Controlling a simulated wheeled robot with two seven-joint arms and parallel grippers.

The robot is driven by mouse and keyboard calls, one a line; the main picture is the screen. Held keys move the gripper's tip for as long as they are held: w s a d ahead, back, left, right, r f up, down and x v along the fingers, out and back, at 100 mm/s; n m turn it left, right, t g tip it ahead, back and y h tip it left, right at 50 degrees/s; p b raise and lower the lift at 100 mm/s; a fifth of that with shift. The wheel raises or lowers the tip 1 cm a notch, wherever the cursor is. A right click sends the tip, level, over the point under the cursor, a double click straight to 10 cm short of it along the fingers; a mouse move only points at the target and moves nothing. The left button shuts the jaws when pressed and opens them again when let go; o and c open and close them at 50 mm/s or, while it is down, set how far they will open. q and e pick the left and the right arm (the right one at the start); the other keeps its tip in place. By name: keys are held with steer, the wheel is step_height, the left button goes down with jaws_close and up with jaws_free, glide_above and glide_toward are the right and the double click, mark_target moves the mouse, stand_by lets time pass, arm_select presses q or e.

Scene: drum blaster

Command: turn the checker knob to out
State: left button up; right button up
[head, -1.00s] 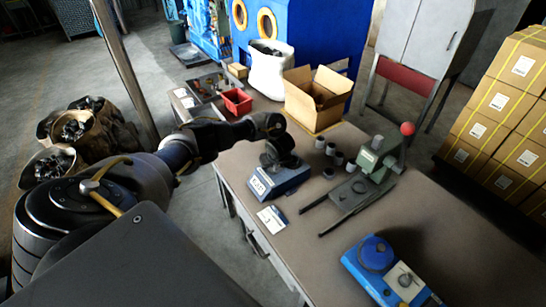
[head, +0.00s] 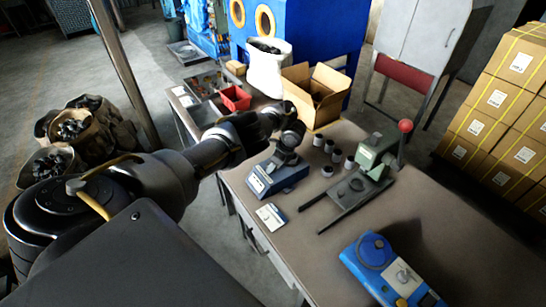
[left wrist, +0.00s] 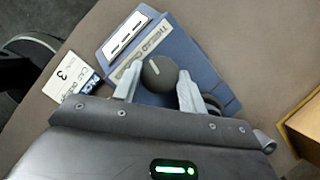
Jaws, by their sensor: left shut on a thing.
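The blue thread checker box (head: 278,179) stands on the grey-brown worktable. In the left wrist view the checker (left wrist: 170,40) shows a label strip with lettering and a white panel with dark slots. Its round dark knob (left wrist: 160,73) sits between my left fingers. My left gripper (left wrist: 158,84) is shut on the knob, one finger on each side. In the head view the left gripper (head: 285,152) stands over the checker and hides the knob. I cannot read the knob's setting. My right gripper is in neither view.
A white card (head: 270,217) lies in front of the checker. Several small dark cylinders (head: 328,160) and a green press with a red ball handle (head: 376,158) stand to the right. A blue device (head: 385,270) is nearer the front right. An open cardboard box (head: 315,95) is behind.

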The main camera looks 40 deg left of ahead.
arm_select(q)
steer(key=shift+n+g+b, duration=0.5)
steer(key=shift+n+b, duration=0.35)
steer(key=shift+n, duration=0.25)
steer(key=o, duration=1)
steer(key=shift+a, duration=0.1)
steer(key=v, duration=1)
steer(key=shift+w+r, duration=0.1)
steer(key=shift+r, duration=0.3)
